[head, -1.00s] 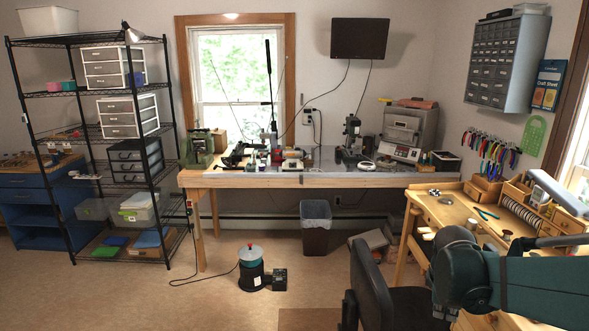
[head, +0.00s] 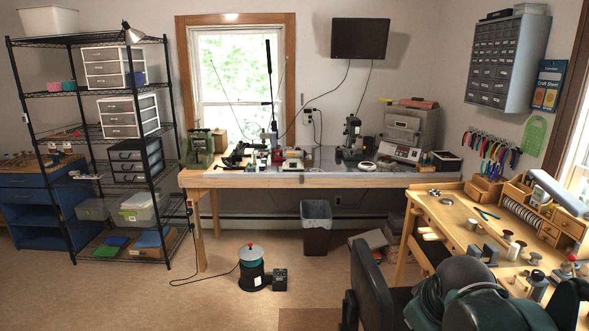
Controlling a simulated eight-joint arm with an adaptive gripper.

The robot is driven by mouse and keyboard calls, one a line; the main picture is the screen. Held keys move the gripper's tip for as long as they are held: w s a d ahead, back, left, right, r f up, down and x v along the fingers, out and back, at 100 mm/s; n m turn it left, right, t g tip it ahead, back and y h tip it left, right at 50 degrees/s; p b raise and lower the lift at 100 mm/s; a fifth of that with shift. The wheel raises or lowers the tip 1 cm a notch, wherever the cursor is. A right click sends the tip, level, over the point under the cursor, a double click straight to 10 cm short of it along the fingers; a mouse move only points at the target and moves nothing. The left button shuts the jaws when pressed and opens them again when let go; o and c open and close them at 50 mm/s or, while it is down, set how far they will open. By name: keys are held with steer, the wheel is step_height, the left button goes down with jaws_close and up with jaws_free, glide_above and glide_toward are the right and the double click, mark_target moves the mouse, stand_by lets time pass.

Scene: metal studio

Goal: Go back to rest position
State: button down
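My arm shows at the lower right of the head view, dark teal and folded low over the near end of the wooden workbench (head: 421,205). Its links hide part of the bench's front and part of the chair. I cannot make out my gripper's fingers in this view. Nothing is visibly held.
A dark office chair (head: 372,290) stands beside the workbench. Small tools, spools and blocks lie on the bench top. A long table (head: 240,181), a waste bin (head: 316,238) and a wire shelf (head: 75,153) stand farther back. The floor at left centre is mostly clear, except a teal-topped machine (head: 251,270).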

steer(key=s+a+m+t+y, duration=0.1)
steer(key=s+a+m, duration=0.3)
steer(key=s+a, duration=0.2)
steer(key=shift+s+a+r+m+t+y, duration=0.3)
steer(key=shift+s+r+m, duration=0.1)
steer(key=shift+r, duration=0.05)
stand_by(1.1)
